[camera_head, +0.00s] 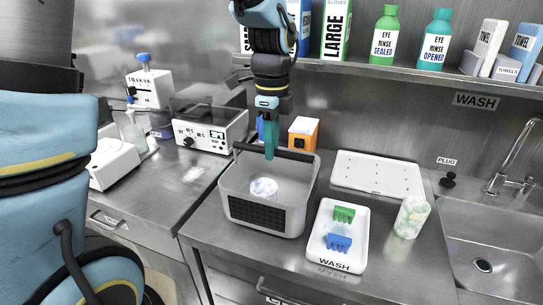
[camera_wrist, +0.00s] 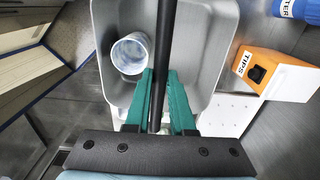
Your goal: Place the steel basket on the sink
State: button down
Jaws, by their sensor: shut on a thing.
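The steel basket (camera_head: 303,205) is a grey, open-topped box with a dark mesh panel on its front and a black bar handle across the top. It is over the counter, left of the wash tray; I cannot tell whether it touches the counter. My gripper (camera_head: 270,155) points down, its teal fingers shut on the handle. In the wrist view, the fingers (camera_wrist: 160,80) sit on both sides of the black handle, over the basket (camera_wrist: 196,70). A whitish cup (camera_head: 264,188) is inside the basket. The sink (camera_head: 490,250) is at the far right with an empty basin.
The wash tray (camera_head: 326,250) holds a green and a blue rack. A pale cup (camera_head: 411,217) stands beside it, a white board (camera_head: 378,174) behind. An orange tips box (camera_head: 303,134) is behind the basket. The faucet (camera_head: 515,160) rises behind the sink. A bottle shelf (camera_head: 400,75) overhangs.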

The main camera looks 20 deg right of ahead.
jog(key=shift+f, duration=1.4)
jog(key=c, duration=0.8)
grip_release()
jog(key=shift+f, duration=0.1)
jog(key=shift+o, duration=0.2)
